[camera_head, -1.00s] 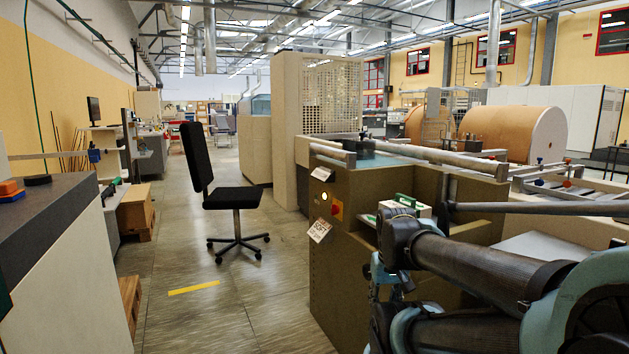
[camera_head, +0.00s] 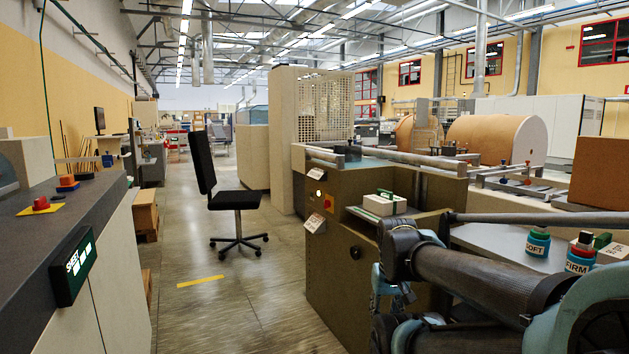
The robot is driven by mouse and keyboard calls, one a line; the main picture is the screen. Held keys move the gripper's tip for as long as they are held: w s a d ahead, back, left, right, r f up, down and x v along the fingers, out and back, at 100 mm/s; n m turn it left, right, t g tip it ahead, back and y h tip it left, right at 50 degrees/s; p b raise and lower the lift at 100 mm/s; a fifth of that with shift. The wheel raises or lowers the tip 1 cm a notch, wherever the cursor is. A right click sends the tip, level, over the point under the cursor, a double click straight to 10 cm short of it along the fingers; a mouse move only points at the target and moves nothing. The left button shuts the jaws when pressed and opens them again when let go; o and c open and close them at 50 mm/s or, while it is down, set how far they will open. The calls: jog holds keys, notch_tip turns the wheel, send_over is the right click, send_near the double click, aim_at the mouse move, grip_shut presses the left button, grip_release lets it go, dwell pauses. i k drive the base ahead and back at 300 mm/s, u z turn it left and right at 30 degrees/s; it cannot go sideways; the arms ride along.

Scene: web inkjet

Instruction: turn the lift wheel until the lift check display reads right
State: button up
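I cannot make out a lift wheel in this view. A dark box with a lit green-and-white display (camera_head: 74,263) is on the front of the left counter; its characters are too slanted and small to read surely. My arm comes in from the lower right. The teal and dark parts at its end (camera_head: 388,286) stand in front of the olive machine (camera_head: 345,240), with nothing seen held. The fingertips are not clear, so I cannot tell whether my gripper is open or shut.
The olive machine carries a lit button (camera_head: 319,194), a red knob (camera_head: 328,203) and a tilted label (camera_head: 314,222). Containers marked SOFT (camera_head: 537,243) and FIRM (camera_head: 580,256) stand at right. A black chair (camera_head: 236,199) stands on the aisle; floor before it is clear.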

aim_at(355, 253)
jog(key=u, duration=1.1)
jog(key=i, duration=1.55)
